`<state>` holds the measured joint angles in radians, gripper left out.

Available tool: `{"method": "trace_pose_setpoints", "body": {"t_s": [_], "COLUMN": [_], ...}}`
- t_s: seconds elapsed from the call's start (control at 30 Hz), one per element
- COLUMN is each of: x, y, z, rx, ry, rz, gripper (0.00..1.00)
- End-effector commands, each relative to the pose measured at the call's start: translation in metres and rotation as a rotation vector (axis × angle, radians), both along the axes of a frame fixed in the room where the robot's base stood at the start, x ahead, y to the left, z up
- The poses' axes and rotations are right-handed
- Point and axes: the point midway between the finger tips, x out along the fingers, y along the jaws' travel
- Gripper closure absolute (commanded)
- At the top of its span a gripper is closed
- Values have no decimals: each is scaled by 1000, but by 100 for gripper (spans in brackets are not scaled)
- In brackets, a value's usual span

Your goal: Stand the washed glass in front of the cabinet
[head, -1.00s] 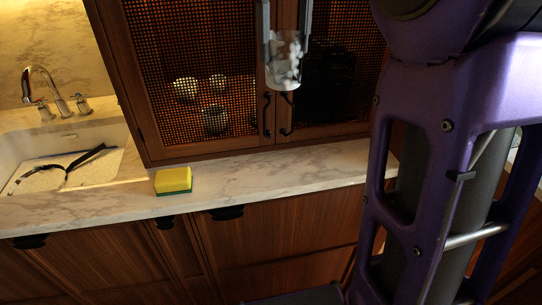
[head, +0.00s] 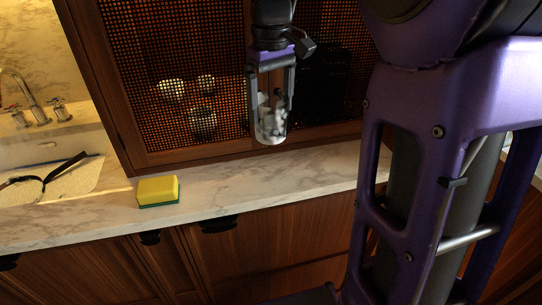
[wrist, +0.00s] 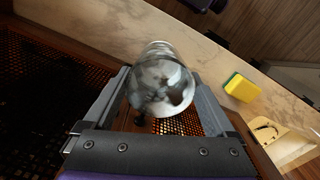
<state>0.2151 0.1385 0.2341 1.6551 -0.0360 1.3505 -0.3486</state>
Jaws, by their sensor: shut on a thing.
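The clear glass (head: 271,124) is held between the two fingers of my gripper (head: 272,100), above the marble counter (head: 290,172) and in front of the cabinet (head: 180,75) with its perforated door panels. In the wrist view the glass (wrist: 161,82) sits between the fingers of my gripper (wrist: 163,103), with the counter beyond it. The glass looks roughly upright in the head view. Its base appears a little above the counter; the exact gap is hard to tell.
A yellow sponge with a green underside (head: 158,191) lies on the counter left of the glass. The sink (head: 60,150) with a tap (head: 32,98) is at the far left. The counter below the glass is clear. Dark handles (head: 219,223) line the lower cabinets.

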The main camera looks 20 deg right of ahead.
Motion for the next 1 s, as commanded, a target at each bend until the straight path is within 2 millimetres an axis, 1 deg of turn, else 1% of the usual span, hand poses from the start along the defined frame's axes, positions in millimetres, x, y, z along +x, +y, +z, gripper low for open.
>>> {"method": "trace_pose_setpoints", "body": {"t_s": [0.03,0.1,0.2,0.3,0.53,0.7,0.77,1.0], "x": [-1,-1,-1,0,0,0,0,0], "y": [0,0,0,0,0,0,0,0], "z": [-18,-36,-58,-73,-88,-115,-121,-122], "rx": [0,1,1,1,0,0,0,-1], "ry": [3,4,4,1,0,3,1,-1], "rz": [0,-1,-1,0,0,1,1,1], "gripper": [89,89,89,89,89,89,89,89]}}
